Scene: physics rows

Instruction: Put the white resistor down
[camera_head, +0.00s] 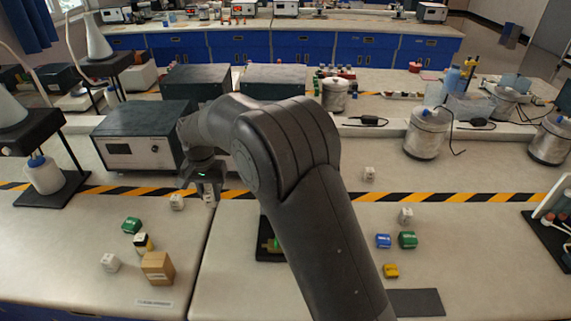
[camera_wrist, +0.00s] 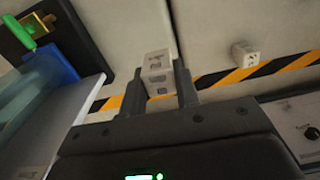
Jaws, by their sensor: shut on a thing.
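My gripper (camera_head: 208,193) hangs at the striped line on the lab bench (camera_head: 80,235). In the wrist view, my gripper (camera_wrist: 166,88) is shut on a small white block with dark markings, the white resistor (camera_wrist: 157,66), held between the two fingers. The resistor also shows below the fingers in the head view (camera_head: 210,200). I cannot tell whether its underside touches the bench. Another white block (camera_head: 176,202) sits just left of my gripper and also shows in the wrist view (camera_wrist: 245,53).
Green (camera_head: 132,225), black-yellow (camera_head: 143,243) and white (camera_head: 110,262) blocks and a brown box (camera_head: 157,268) lie at front left. A grey instrument (camera_head: 140,140) stands behind my gripper. Several blocks lie right of my arm. A seam divides the bench near my gripper.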

